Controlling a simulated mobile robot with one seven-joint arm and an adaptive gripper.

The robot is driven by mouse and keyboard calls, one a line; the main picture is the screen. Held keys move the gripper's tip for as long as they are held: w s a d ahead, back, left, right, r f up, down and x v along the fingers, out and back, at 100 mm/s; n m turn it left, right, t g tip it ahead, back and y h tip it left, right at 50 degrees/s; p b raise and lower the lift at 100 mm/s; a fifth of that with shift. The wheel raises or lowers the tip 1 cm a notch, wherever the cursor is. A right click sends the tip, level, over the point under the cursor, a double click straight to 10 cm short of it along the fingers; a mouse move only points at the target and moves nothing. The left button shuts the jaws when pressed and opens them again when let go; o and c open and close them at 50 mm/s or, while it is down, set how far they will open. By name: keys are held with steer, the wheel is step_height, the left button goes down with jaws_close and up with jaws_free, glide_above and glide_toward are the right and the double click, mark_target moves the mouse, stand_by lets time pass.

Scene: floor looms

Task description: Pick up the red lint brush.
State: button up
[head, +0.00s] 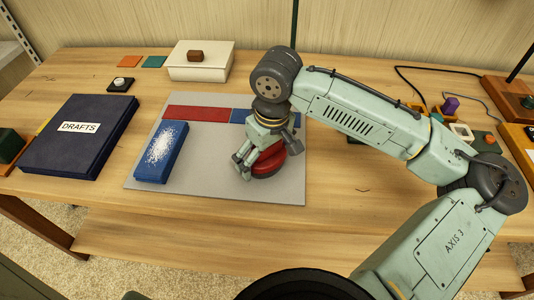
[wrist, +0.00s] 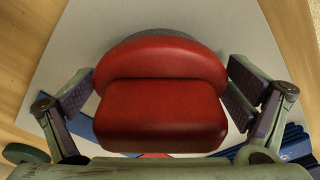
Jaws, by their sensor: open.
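The red lint brush (head: 266,163) lies on the grey mat (head: 215,180) on the table, partly hidden behind my gripper in the head view. It has a dark grey base under its red body. In the wrist view the red lint brush (wrist: 160,95) fills the middle. My gripper (head: 256,170) is low over it and open. In the wrist view the two fingers of my gripper (wrist: 160,98) stand on either side of the brush, with a gap of mat showing at its upper edges.
A blue block with white specks (head: 162,152) lies on the mat's left part. A red strip (head: 196,113) and a blue strip (head: 238,116) run along the mat's back. A dark DRAFTS binder (head: 78,138) is at left. A white box (head: 200,63) stands behind.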

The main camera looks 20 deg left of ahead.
steer(key=shift+c, duration=0.2)
steer(key=c, duration=1.3)
